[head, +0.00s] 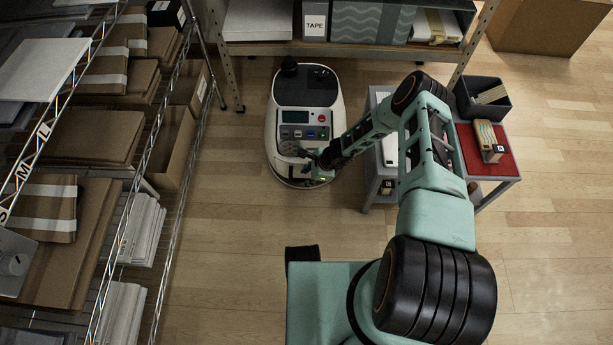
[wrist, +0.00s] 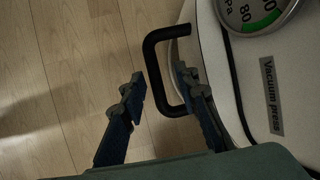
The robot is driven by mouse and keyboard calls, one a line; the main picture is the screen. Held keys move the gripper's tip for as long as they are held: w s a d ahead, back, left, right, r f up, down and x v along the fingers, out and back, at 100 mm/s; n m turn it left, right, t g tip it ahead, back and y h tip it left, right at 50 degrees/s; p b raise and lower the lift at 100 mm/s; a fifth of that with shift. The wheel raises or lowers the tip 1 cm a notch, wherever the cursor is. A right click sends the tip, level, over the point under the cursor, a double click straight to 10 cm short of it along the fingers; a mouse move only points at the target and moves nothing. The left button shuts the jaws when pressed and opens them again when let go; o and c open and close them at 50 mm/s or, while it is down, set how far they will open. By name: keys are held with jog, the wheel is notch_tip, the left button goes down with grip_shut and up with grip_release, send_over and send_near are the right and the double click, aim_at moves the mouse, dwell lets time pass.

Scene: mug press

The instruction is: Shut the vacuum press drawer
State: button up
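The vacuum press (head: 309,100), a white rounded machine with a dark top and a control panel, stands beyond my arm in the head view. In the wrist view its body carries a "Vacuum press" label (wrist: 271,96) and a gauge (wrist: 250,12). The black C-shaped handle (wrist: 153,62) stands out from the white drawer front (wrist: 207,62). A dark curved line separates this front from the labelled body; how far the drawer is out is unclear. My gripper (wrist: 162,92) is open, its fingers on either side of the handle bar. In the head view my gripper (head: 320,168) is small at the press's lower right edge.
A wire shelf (head: 150,165) with cardboard and packages runs along the left. A shelf with a TAPE box (head: 315,25) stands behind the press. A grey cart (head: 372,185) with a red mat (head: 470,160) and a dark bin (head: 468,105) stands right. Wooden floor is clear between.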

jog(key=shift+r, duration=0.1)
jog(key=v, duration=1.2)
